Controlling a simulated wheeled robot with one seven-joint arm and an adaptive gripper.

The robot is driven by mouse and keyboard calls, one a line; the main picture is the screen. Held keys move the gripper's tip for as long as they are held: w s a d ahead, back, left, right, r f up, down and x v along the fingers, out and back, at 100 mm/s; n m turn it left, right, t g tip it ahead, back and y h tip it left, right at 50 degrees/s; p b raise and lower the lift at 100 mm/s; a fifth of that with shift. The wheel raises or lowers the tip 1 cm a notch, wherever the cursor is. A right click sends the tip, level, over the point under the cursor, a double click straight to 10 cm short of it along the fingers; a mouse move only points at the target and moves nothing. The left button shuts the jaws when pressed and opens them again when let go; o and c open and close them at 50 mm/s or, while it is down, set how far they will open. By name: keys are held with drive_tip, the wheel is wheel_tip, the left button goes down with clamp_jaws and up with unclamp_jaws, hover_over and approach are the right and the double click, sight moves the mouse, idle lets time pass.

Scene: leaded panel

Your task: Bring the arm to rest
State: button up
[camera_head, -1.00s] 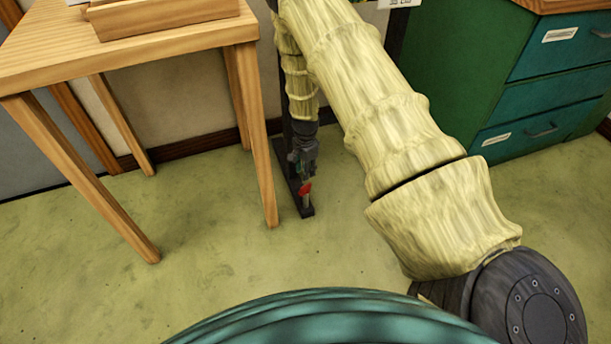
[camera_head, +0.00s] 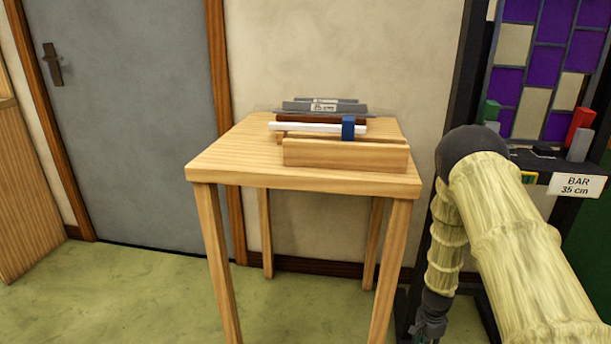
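My arm (camera_head: 515,245) covers the lower right of the head view. It rises to a dark elbow and its forearm hangs straight down from there, beside the table's right side. My gripper (camera_head: 430,328) shows only in part at the bottom edge, pointing down. Its fingertips are cut off by the frame, so I cannot tell if it is open or shut, or if it holds anything.
A wooden table (camera_head: 235,160) bears a wooden holder (camera_head: 345,154) with a white bar, a blue piece and grey items. A leaded panel (camera_head: 535,100) stands at right, with a "BAR 35 cm" label (camera_head: 577,186) below. A grey door (camera_head: 130,110) is at left; floor before it is clear.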

drive_tip(key=s+a+f+n+h, duration=0.1)
drive_tip(key=s+a+f+n, duration=0.2)
drive_tip(key=s, duration=0.4)
drive_tip(key=s+a+f+n, duration=0.2)
drive_tip(key=s, duration=0.4)
drive_tip(key=s+a+r+n+y, duration=0.1)
drive_tip(key=s+a+n, duration=0.35)
drive_tip(key=s, duration=0.35)
drive_tip(key=s+a+r+n, duration=0.1)
drive_tip(key=s+a+n, duration=0.2)
drive_tip(key=s+a, duration=0.35)
drive_tip(key=s+a+r+n+y, duration=0.1)
drive_tip(key=s+a+r+n, duration=0.2)
drive_tip(key=s, duration=0.7)
wheel_tip(320, 180, up, 28)
drive_tip(key=p, duration=3)
drive_tip(key=shift+w+h, duration=0.2)
drive_tip(key=shift+h, duration=0.1)
